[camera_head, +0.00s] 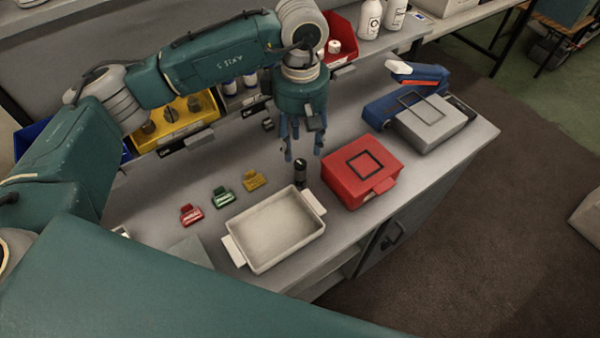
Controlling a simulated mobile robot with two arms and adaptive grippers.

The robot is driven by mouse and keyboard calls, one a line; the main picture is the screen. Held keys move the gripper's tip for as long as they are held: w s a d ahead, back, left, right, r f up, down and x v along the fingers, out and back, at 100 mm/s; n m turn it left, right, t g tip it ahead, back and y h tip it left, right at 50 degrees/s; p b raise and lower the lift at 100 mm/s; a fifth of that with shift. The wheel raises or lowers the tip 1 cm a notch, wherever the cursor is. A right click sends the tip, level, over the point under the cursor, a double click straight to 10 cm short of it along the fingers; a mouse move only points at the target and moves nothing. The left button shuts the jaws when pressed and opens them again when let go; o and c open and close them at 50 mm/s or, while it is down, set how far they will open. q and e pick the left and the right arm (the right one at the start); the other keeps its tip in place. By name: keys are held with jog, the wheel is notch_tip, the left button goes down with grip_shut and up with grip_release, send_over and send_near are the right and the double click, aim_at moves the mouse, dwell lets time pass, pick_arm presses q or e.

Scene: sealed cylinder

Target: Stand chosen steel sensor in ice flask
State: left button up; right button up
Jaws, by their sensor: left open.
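My left gripper (303,150) points down above the middle of the bench, its fingers apart with nothing seen between them. Just below the fingertips, a small dark cylinder with a lighter band (300,174) stands upright behind the white tray (232,250). I cannot tell whether this cylinder is the flask or a sensor. No steel sensor can be made out for certain. My right gripper is out of view.
A red box (383,185) sits right of the tray. Red (191,215), green (223,198) and yellow (254,181) clips lie left of it. A yellow bin (178,137) stands behind. A blue and grey device (430,122) is at the right.

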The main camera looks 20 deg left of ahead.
aim_at(300, 163)
pick_arm(q)
notch_tip(300, 163, down, 3)
jog(key=shift+w+r+p, duration=0.1)
jog(key=shift+r+p, duration=0.1)
jog(key=shift+p, duration=0.1)
jog(key=shift+f, duration=0.55)
notch_tip(300, 163, down, 4)
jog(key=p, duration=0.3)
jog(key=shift+w+a+f, duration=0.1)
jog(key=shift+f, duration=0.45)
jog(key=shift+c, duration=1)
jog(key=c, duration=0.8)
grip_shut()
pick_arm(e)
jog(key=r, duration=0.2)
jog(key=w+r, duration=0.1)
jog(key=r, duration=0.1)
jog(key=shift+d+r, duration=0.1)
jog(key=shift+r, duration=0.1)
